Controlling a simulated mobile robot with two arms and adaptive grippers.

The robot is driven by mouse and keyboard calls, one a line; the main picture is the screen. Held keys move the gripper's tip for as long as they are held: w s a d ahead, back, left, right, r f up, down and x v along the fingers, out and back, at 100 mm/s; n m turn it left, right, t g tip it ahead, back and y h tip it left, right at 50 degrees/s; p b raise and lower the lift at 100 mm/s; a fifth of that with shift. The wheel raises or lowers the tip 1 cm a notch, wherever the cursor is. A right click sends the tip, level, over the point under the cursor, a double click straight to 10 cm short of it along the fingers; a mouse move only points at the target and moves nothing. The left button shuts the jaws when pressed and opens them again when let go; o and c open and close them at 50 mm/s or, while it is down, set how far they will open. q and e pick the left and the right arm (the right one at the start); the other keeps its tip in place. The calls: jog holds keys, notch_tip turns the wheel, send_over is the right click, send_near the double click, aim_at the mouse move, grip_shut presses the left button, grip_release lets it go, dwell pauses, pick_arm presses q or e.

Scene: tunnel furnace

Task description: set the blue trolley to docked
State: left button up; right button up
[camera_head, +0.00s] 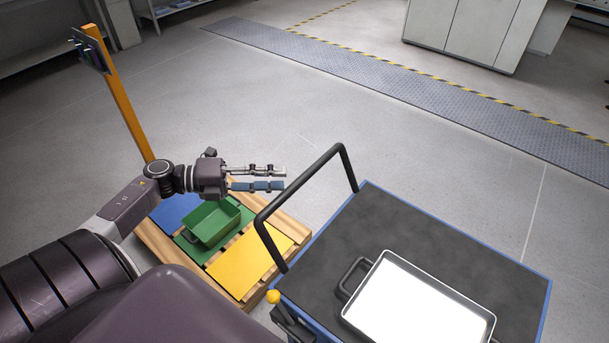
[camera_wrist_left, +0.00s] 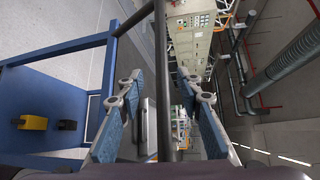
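The blue trolley (camera_head: 420,235) stands at the lower right of the head view, with a dark top and blue edges. Its black handle (camera_head: 306,177) rises at its left side. My left gripper (camera_head: 285,178) points right, its fingertips close to the handle's upper bar. In the left wrist view my left gripper (camera_wrist_left: 165,115) has its two blue-padded fingers apart. The black handle bar (camera_wrist_left: 161,60) runs between them in that picture, and I see no contact. A yellow knob (camera_head: 273,297) shows at the trolley's near left corner. My right gripper is out of view.
A dark-rimmed tray (camera_head: 488,316) with a white inside lies on the trolley. Left of the trolley a wooden pallet (camera_head: 158,243) bears blue, green and yellow panels and a green bin (camera_head: 212,222). An orange post (camera_head: 122,100) stands behind. The floor beyond is clear.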

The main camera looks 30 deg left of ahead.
aim_at(297, 179)
pick_arm(q)
jog(key=p+x, duration=0.1)
jog(key=x, duration=0.6)
jog(key=shift+d+r+p, duration=0.2)
jog(key=shift+d+p, duration=0.05)
jog(key=shift+p, duration=0.1)
jog(key=shift+w+d+f, duration=0.1)
jog(key=shift+w, duration=0.05)
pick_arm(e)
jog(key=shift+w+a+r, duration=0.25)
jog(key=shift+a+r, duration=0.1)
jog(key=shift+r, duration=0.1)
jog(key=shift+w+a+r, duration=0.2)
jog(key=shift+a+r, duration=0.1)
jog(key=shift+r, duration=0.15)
pick_arm(q)
jog(key=shift+c, duration=0.5)
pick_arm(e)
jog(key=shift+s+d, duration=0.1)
pick_arm(q)
grip_shut()
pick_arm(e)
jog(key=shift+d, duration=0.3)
